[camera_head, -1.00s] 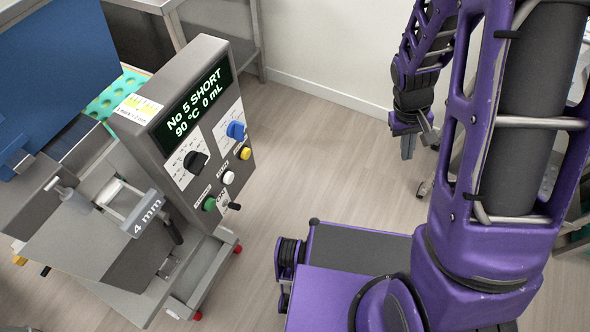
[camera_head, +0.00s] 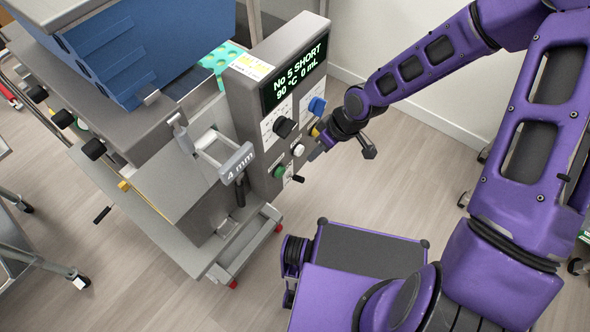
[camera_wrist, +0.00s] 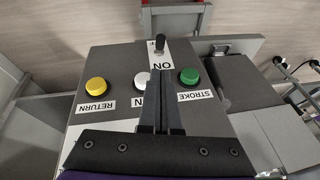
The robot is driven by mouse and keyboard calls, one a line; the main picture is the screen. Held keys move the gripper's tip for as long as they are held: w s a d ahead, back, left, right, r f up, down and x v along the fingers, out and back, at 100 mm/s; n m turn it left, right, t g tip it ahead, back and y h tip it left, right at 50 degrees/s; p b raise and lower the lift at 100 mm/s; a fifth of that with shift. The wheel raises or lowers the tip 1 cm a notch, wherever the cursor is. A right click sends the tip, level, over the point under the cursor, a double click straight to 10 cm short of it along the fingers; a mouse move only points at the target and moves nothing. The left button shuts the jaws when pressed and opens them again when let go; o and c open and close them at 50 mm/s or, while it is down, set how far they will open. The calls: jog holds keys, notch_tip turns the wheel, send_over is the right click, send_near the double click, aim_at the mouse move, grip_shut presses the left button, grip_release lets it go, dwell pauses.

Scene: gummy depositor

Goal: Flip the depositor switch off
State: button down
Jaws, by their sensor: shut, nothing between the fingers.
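The depositor (camera_head: 258,110) stands on a cart, with a grey control panel facing right. Its small black switch lever (camera_head: 298,179) sits low on the panel, right of the green button. In the wrist view the lever (camera_wrist: 160,44) stands above an upside-down ON label, and a partly hidden label lies beside it. My gripper (camera_head: 317,153) is close to the panel, up and to the right of the lever. In the wrist view its shut, empty fingers (camera_wrist: 158,76) point toward the lever, with a visible gap. They partly cover the label by the white button.
Green (camera_wrist: 189,76), white (camera_wrist: 142,80) and yellow (camera_wrist: 96,84) buttons surround the fingers. Black (camera_head: 284,127) and blue (camera_head: 317,105) knobs sit higher on the panel under a lit display (camera_head: 294,75).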

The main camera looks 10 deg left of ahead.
aim_at(302, 178)
jog(key=b+x, duration=0.2)
jog(key=x, duration=0.8)
jog(key=shift+b, duration=0.3)
jog(key=shift+s+d+f+y+b, duration=0.15)
jog(key=shift+d+f+y+b, duration=0.25)
jog(key=shift+y, duration=0.2)
jog(key=d+f+y+b, duration=0.1)
jog(key=f+t+y+b, duration=0.1)
jog(key=y+b, duration=0.1)
jog(key=shift+s+d+f+t, duration=0.1)
jog(key=shift+s+d+t, duration=0.2)
jog(key=shift+s+d, duration=0.05)
dwell(0.4)
jog(key=shift+r+p, duration=0.7)
jog(key=shift+r, duration=0.1)
